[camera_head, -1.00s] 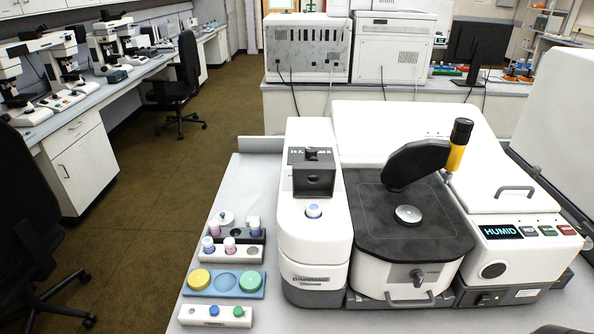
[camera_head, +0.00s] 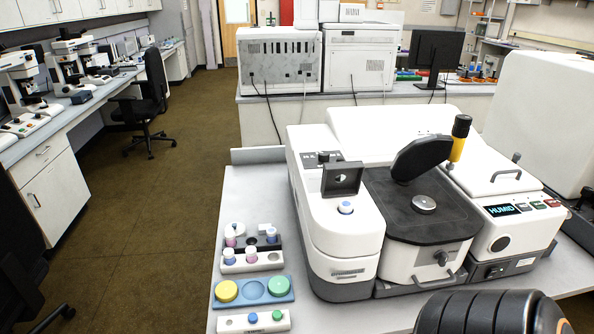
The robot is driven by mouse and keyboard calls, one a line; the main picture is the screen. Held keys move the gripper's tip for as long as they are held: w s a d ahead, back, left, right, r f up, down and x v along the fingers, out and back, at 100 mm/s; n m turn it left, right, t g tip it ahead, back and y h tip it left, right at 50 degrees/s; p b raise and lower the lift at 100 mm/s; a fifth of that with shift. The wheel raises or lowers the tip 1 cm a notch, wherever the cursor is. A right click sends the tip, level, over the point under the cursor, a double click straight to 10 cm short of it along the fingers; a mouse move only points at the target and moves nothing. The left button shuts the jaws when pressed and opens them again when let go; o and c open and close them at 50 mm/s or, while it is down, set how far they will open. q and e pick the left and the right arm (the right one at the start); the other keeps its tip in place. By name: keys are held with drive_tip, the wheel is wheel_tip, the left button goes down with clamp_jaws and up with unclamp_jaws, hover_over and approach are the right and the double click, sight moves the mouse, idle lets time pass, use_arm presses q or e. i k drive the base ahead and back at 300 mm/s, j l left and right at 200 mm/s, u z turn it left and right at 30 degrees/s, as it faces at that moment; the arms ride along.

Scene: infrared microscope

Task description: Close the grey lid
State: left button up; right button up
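The small grey lid (camera_head: 342,179) stands raised, tilted up on the top of the white left module of the microscope (camera_head: 343,226). Neither of my grippers is in view.
Left of the microscope stand vial racks (camera_head: 253,262), a blue tray with yellow and green discs (camera_head: 254,291) and a white rack (camera_head: 233,322). A black ribbed rounded part, apparently of my arm, fills the bottom right. The bench (camera_head: 333,316) in front is clear.

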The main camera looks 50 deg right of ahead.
sight(341, 176)
drive_tip(key=i+j+u, duration=0.2)
drive_tip(key=j, duration=0.25)
drive_tip(key=i+j+u, duration=0.25)
drive_tip(key=i+j+z, duration=0.3)
drive_tip(key=i, duration=0.3)
drive_tip(key=i+j+z, duration=0.3)
drive_tip(key=i, duration=0.25)
drive_tip(key=i+z, duration=0.2)
drive_tip(key=z, duration=0.25)
drive_tip(key=i+z, duration=0.2)
drive_tip(key=z, duration=0.25)
drive_tip(key=i+j+z, duration=0.2)
drive_tip(key=z, duration=0.25)
drive_tip(key=i+z, duration=0.15)
drive_tip(key=z, duration=0.3)
drive_tip(key=i+j+z, duration=0.15)
drive_tip(key=z, duration=0.3)
drive_tip(key=i+j+z, duration=0.15)
drive_tip(key=z, duration=0.25)
drive_tip(key=i+j+z, duration=0.1)
drive_tip(key=z, duration=0.25)
drive_tip(key=i+j+z, duration=0.1)
drive_tip(key=j+z, duration=0.4)
drive_tip(key=z, duration=0.25)
drive_tip(key=i+j+z, duration=0.1)
drive_tip(key=j+z, duration=0.6)
drive_tip(key=j, duration=0.15)
